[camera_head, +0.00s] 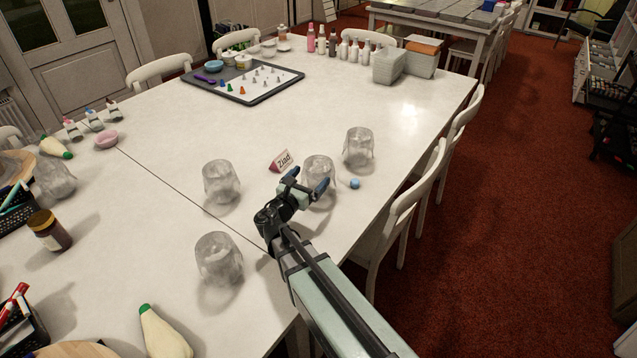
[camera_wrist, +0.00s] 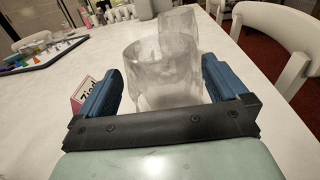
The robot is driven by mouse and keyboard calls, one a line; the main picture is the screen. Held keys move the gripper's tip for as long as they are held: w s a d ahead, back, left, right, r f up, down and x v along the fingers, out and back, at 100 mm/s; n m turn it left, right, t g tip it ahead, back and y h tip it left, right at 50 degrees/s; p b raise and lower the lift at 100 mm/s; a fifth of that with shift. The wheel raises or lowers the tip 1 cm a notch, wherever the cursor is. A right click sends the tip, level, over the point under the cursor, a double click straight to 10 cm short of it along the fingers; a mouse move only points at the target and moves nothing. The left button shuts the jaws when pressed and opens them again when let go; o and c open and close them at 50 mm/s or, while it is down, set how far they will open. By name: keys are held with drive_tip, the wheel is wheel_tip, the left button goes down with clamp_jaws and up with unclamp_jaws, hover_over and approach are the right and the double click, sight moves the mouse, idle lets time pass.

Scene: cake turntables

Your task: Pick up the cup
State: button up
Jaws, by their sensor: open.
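Several clear, clouded cups stand on the white table. One cup (camera_head: 319,169) is right at my gripper, with its lower part partly hidden by a finger. In the wrist view this cup (camera_wrist: 160,72) is between or just beyond the two blue fingers, with gaps at both sides. My gripper (camera_head: 307,181) is open and holds nothing. A second cup (camera_head: 359,145) stands behind it and overlaps it in the wrist view (camera_wrist: 181,30). Other cups stand to the left (camera_head: 221,182) and front left (camera_head: 219,258).
A name card (camera_head: 281,161) stands close to my left finger. A small blue ball (camera_head: 355,183) lies right of the near cup. White chairs (camera_head: 403,208) line the right table edge.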

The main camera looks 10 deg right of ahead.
sight(325, 161)
drive_tip(key=x, duration=0.6)
drive_tip(key=shift+s, duration=0.1)
drive_tip(key=shift+c, duration=0.4)
drive_tip(key=c, duration=1.2)
